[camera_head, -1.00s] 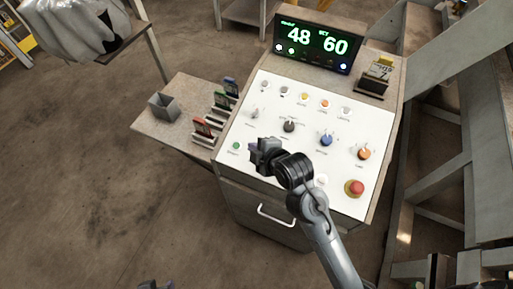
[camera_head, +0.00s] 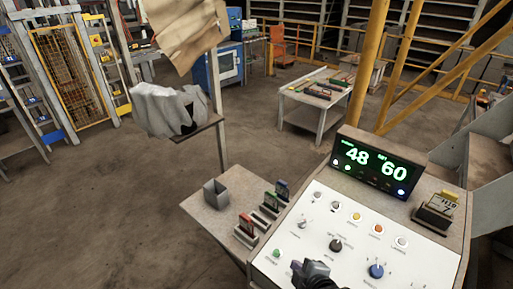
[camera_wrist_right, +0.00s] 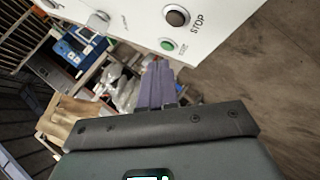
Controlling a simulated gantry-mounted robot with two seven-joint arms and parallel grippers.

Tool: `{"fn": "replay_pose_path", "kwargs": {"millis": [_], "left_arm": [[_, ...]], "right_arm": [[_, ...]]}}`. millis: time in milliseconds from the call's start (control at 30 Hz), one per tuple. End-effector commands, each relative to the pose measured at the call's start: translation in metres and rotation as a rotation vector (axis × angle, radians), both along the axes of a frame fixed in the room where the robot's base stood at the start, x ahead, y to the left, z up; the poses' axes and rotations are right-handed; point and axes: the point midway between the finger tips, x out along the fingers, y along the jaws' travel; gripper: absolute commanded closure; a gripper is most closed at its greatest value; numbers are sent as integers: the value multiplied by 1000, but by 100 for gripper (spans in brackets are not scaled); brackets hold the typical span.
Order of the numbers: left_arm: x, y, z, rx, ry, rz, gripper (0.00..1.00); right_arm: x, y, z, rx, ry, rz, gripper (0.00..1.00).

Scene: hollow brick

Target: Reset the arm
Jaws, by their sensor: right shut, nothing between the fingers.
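My right gripper (camera_head: 312,272) is at the bottom edge of the head view, over the lower part of the white control panel (camera_head: 318,240). Most of my right arm is cut off below the picture. In the right wrist view, its fingers (camera_wrist_right: 160,82) are together with nothing between them. They point toward the panel's edge, near a green button (camera_wrist_right: 168,44) and a dark knob marked STOP (camera_wrist_right: 177,15). In the head view the green button (camera_head: 277,252) is just left of the gripper. My left gripper is in neither view now.
A display (camera_head: 372,168) reading 48 and 60 stands at the panel's back, a card holder (camera_head: 434,215) to its right. The side shelf holds a grey bin (camera_head: 215,192) and several coloured cards in slots (camera_head: 262,207). A workbench (camera_head: 312,98) stands behind. Open floor lies left.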

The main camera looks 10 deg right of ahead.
Motion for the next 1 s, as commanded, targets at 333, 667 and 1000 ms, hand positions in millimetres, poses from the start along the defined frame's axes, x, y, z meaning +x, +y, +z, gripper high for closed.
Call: {"fn": "replay_pose_path", "kwargs": {"millis": [333,667,1000], "left_arm": [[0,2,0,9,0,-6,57],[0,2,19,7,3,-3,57],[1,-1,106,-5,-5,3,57]], "right_arm": [[-124,-37,-70,304,372,-449,100],[-229,-62,-72,475,604,-925,100],[-227,-61,11,476,601,-919,100]]}}
